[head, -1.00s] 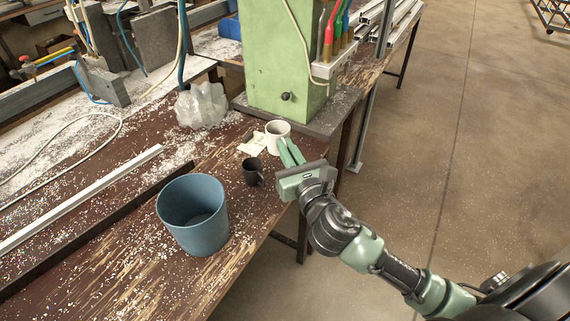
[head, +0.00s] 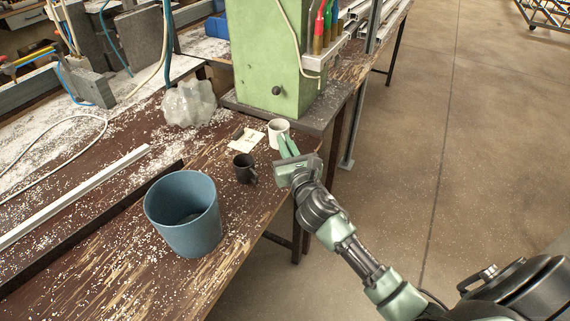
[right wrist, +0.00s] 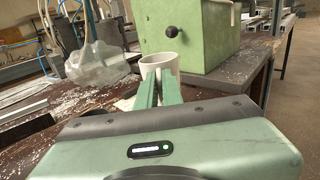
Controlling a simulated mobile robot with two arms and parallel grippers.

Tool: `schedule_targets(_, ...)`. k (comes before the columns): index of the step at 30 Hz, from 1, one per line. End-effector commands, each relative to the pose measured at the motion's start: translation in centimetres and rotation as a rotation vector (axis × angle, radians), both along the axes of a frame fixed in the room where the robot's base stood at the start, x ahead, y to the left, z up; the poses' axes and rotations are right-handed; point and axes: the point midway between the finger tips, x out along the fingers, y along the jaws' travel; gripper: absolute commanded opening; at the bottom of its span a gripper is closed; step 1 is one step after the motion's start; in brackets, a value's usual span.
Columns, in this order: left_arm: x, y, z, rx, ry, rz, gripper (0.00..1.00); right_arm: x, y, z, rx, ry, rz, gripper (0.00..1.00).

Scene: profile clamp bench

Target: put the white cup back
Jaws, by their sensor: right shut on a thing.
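The white cup (head: 279,128) is upright at the back right edge of the brown bench, beside the base of the green machine. My right gripper (head: 287,147) reaches it from the front right and is shut on its near wall. In the right wrist view, the cup (right wrist: 158,64) shows its open rim, and the two green fingers (right wrist: 157,88) are close together at its near side, hiding part of it. I cannot tell whether its bottom touches the bench. My left gripper is not in view.
A black mug (head: 243,169) stands in front of the cup, and a blue-grey bin (head: 184,220) is nearer. A pale paper piece (head: 246,139) lies left of the cup. The green machine (head: 270,60) stands behind. A crumpled clear plastic lump (head: 190,105) sits left.

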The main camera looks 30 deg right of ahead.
Motion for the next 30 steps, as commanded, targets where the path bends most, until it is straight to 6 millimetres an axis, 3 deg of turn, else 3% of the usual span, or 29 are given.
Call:
schedule_targets(1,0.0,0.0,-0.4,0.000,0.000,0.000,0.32,0.0,0.0,-1.0,0.002,0.003,-0.001,0.00)
schedule_targets(7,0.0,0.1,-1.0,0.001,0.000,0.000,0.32,0.0,0.0,-2.6,0.001,0.000,-0.002,0.00)
schedule_targets(13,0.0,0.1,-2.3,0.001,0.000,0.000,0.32,0.0,0.0,-5.8,0.003,0.001,-0.002,0.00)
schedule_targets(27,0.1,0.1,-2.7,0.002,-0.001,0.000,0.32,0.0,0.0,-6.5,-0.001,-0.001,0.001,0.00)
schedule_targets(30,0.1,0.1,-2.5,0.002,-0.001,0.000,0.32,0.0,0.0,-6.4,-0.001,-0.001,0.001,0.29)
